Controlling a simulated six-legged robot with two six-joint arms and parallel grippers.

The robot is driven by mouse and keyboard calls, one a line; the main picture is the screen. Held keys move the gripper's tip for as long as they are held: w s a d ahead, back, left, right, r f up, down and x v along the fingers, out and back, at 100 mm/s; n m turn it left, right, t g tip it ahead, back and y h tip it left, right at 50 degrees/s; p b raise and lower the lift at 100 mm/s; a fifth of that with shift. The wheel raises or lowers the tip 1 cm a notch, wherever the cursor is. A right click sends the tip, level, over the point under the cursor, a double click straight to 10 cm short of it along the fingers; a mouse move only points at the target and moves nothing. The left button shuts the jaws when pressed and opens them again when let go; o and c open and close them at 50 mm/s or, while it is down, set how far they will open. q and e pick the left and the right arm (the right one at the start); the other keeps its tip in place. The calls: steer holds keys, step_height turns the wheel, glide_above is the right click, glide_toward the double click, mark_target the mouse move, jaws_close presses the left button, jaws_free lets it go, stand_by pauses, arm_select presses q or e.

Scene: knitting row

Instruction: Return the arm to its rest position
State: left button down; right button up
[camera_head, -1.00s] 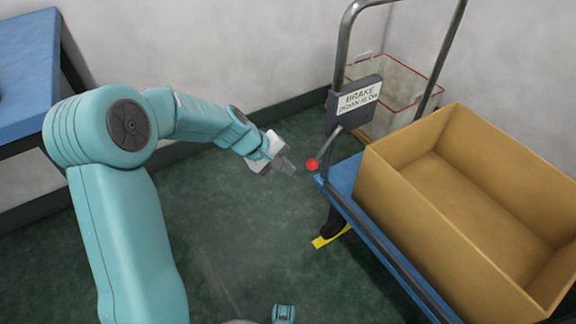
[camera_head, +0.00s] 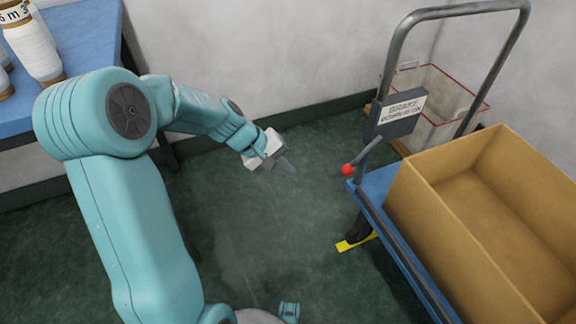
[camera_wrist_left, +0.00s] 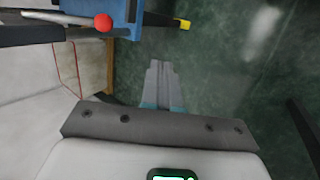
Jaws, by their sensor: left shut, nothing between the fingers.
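My left arm comes in from the left in the head view, raised over the green floor. Its gripper (camera_head: 284,168) is shut and empty, in the open space left of the trolley. In the left wrist view the fingers (camera_wrist_left: 161,75) lie together with only floor behind them. The red ball-ended brake lever (camera_head: 348,169) is to the right of the gripper, clearly apart from it; it also shows at the upper left of the left wrist view (camera_wrist_left: 103,22). My right gripper does not show.
A blue trolley (camera_head: 378,182) with a metal handle carries an open cardboard box (camera_head: 420,215). A yellow-ended piece (camera_head: 350,244) sits low beside it. A red-rimmed bin (camera_head: 437,98) stands behind. A blue table (camera_head: 92,45) with yarn cones (camera_head: 32,45) is at upper left. The floor between is clear.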

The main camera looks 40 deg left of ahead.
arm_select(q)
steer(key=s+d+f+m+g+h, duration=0.3)
steer(key=d+f+g, duration=0.2)
steer(key=d+f, duration=0.8)
steer(key=s+d+f+m+g+y, duration=0.25)
steer(key=s+d+f+m, duration=0.45)
steer(key=s+d+f, duration=0.5)
step_height(320, 180, up, 31)
steer(key=w+t+p, duration=0.1)
steer(key=t+p, duration=0.1)
steer(key=p, duration=2.8)
steer(key=shift+f+m+y, duration=0.2)
steer(key=shift+m+y, duration=0.2)
steer(key=shift+y, duration=0.05)
